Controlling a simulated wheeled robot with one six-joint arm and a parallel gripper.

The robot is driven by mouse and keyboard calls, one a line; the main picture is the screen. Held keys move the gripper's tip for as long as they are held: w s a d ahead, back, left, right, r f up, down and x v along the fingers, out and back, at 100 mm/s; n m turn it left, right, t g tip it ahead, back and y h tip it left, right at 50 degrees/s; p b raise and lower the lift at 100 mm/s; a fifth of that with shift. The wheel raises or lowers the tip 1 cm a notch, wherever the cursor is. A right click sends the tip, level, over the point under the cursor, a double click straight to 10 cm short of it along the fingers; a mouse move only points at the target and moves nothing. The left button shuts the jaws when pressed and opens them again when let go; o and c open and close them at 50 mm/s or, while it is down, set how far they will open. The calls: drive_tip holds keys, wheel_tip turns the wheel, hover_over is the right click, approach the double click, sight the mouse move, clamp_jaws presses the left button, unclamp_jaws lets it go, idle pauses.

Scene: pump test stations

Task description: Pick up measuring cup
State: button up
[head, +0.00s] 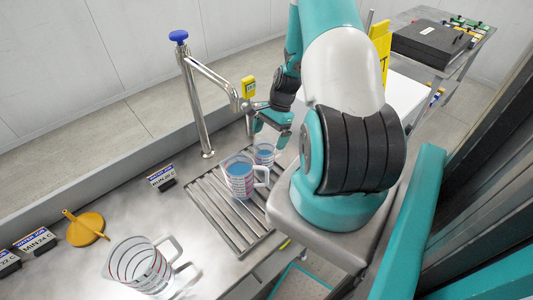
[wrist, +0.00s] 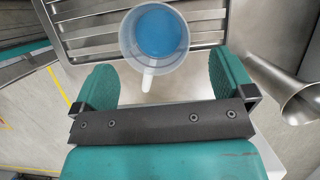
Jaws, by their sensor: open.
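In the head view a clear measuring cup (head: 240,181) with blue liquid and red marks stands on the slatted drain rack. An empty clear measuring cup (head: 140,266) stands at the front left.
The slatted rack (head: 224,215) lies in the metal counter. A blue-topped pipe (head: 195,105) rises behind it. A black case (head: 430,42) is far right.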

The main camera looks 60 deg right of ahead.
sight(265, 150)
drive_tip(key=shift+p+x, duration=1.1)
drive_tip(key=shift+x, duration=1.8)
drive_tip(key=shift+s+a, duration=0.15)
drive_tip(key=c, duration=1)
drive_tip(key=shift+r, duration=0.1)
